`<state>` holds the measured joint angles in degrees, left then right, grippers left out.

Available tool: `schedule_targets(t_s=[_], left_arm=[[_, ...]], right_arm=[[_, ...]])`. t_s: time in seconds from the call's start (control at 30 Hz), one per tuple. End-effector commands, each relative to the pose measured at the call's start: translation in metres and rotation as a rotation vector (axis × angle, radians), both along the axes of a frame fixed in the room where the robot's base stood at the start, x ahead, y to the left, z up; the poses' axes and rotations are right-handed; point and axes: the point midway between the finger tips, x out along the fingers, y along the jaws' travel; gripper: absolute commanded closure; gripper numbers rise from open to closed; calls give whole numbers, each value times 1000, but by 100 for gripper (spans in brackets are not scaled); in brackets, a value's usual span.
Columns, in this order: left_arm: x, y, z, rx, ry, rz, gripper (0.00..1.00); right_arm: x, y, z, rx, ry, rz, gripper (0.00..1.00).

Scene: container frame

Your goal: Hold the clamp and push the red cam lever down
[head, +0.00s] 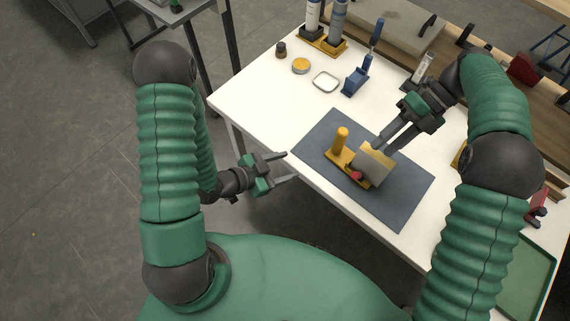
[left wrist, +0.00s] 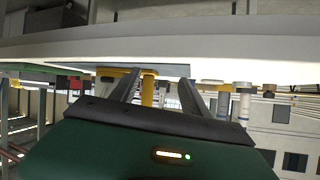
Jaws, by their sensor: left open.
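The clamp has a yellow base (head: 343,162) on a dark grey mat (head: 410,191), with an upright yellow post (head: 341,139) and a tan-grey plate or block (head: 374,164). A small red part (head: 356,176) shows low at its front; I cannot tell whether it is the cam lever. My right gripper (head: 381,146) reaches down to the plate's upper edge; whether it grips is unclear. My left gripper (head: 290,167) is open and empty, off the table's front edge, left of the clamp. In the left wrist view its fingers (left wrist: 160,80) are apart, with a yellow upright piece (left wrist: 147,91) beyond them.
The white table (head: 264,105) has free room left of the mat. Behind stand a blue tool on a stand (head: 358,80), a small white-rimmed dish (head: 326,82), a yellow tin (head: 301,66) and bottles in a yellow holder (head: 322,42). A green tray (head: 525,275) lies at right.

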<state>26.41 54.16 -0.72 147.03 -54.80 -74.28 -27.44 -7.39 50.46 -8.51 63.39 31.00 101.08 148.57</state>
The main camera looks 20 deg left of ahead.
Motion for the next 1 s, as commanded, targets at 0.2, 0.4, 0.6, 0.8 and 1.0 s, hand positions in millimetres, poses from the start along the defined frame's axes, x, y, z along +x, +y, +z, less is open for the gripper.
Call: schedule_targets(t_s=[0.2,0.4,0.6,0.8,1.0], left_arm=[[-24,-18,45,-306,-250,45,46],[-25,-15,62,-389,-324,80,46],[5,-35,63,-387,-325,75,46],[46,-61,64,-387,-325,78,46],[85,-86,63,-386,-325,79,46]], right_arm=[[0,-4,0,1,1,-2,64],[0,-1,0,0,1,-1,64],[1,0,0,-1,0,-1,64],[0,-1,0,-1,0,-1,64],[0,-1,0,0,1,-1,64]])
